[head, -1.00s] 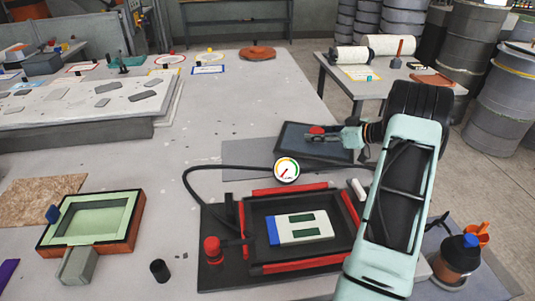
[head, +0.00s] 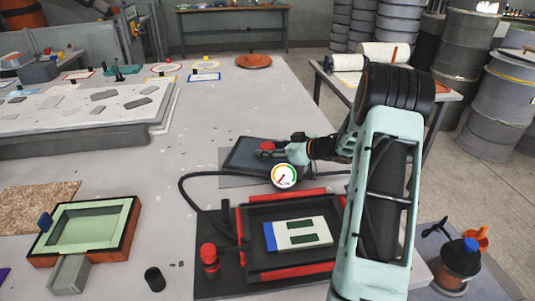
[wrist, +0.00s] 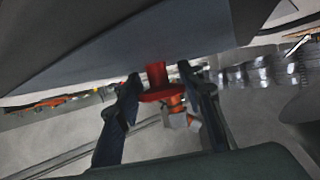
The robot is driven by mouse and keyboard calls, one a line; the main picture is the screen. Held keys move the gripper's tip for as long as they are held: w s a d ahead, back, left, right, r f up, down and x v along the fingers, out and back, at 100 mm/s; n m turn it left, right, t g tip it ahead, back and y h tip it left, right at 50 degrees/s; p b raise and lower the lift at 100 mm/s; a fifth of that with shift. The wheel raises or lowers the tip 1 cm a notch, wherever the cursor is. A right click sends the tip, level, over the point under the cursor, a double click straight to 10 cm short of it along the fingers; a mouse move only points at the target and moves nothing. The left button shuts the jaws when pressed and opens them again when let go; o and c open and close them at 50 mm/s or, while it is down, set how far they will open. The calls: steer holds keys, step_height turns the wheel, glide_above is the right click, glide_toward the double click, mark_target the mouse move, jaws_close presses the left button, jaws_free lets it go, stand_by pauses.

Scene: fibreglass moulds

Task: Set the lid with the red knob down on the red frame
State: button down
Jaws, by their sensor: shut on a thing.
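The dark lid (head: 247,156) with the red knob (head: 268,147) is in the head view, behind the red frame. My gripper (head: 284,150) is shut on the red knob from the right side. In the wrist view the red knob (wrist: 158,85) sits between the two dark fingers, with the lid's grey surface (wrist: 130,50) filling the top. The red frame (head: 292,265), a black box with red strips around its top, stands nearer in the head view. A white and blue block (head: 297,235) lies inside it. I cannot tell how high the lid is above the table.
A round gauge (head: 284,176) stands at the frame's back edge, with a black hose (head: 188,205) on the left. A red button (head: 208,253) is at the frame's left. A green-lined mould (head: 85,225) is farther left. The table middle is clear.

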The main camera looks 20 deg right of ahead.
steer(key=shift+f, duration=0.5)
steer(key=shift+d+f, duration=0.1)
steer(key=shift+f, duration=0.05)
steer(key=c, duration=1.6)
jaws_free()
steer(key=shift+f, duration=0.1)
steer(key=o, duration=0.3)
